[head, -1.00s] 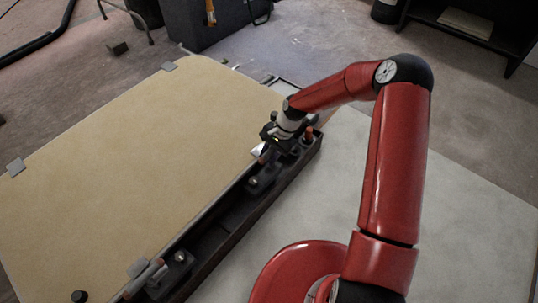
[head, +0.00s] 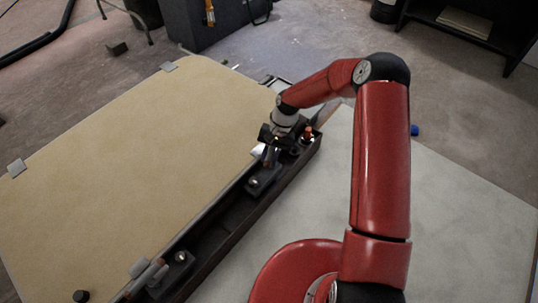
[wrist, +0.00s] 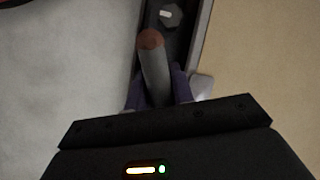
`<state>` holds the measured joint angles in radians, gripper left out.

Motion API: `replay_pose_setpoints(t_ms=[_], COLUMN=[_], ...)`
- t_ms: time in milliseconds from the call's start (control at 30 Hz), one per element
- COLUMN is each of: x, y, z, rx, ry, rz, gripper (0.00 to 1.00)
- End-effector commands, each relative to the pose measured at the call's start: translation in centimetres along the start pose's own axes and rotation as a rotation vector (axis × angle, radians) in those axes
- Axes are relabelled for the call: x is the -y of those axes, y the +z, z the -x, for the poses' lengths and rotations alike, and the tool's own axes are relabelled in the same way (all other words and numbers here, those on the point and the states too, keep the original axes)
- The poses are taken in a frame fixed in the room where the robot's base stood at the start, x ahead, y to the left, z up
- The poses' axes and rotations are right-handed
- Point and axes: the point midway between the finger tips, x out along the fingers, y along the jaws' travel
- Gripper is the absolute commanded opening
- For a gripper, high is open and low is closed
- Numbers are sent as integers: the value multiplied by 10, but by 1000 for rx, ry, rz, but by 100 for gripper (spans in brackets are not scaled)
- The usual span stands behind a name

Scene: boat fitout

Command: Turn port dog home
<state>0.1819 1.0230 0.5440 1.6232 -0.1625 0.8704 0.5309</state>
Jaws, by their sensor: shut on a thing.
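A dog (head: 262,180) sits in the long dark channel beside the tan panel, toward its far end. Its grey lever (wrist: 156,80) with a reddish-brown end shows in the wrist view, with the dark pivot block and pale bolt (wrist: 166,15) beyond it. My gripper (head: 268,150) is shut on this lever, one purple finger on each side. A second dog (head: 180,258) is at the near end of the channel, its lever (head: 150,277) lying toward the panel edge. The pictures do not label which dog is port.
The tan panel (head: 120,150) fills the left, with small grey tabs at its edges. An orange-topped post (head: 308,132) stands close to my gripper at the channel's far end. A pale flat surface (head: 450,190) lies right, with a blue object (head: 414,130) at its edge.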

Motion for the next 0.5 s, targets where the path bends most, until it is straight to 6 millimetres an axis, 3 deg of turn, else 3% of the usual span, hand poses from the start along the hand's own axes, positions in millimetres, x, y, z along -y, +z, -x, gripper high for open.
replay_pose_setpoints(t_ms=[500], x=[-3], y=[-1], z=[2], rx=[91], ry=[183], rz=[448], gripper=[1])
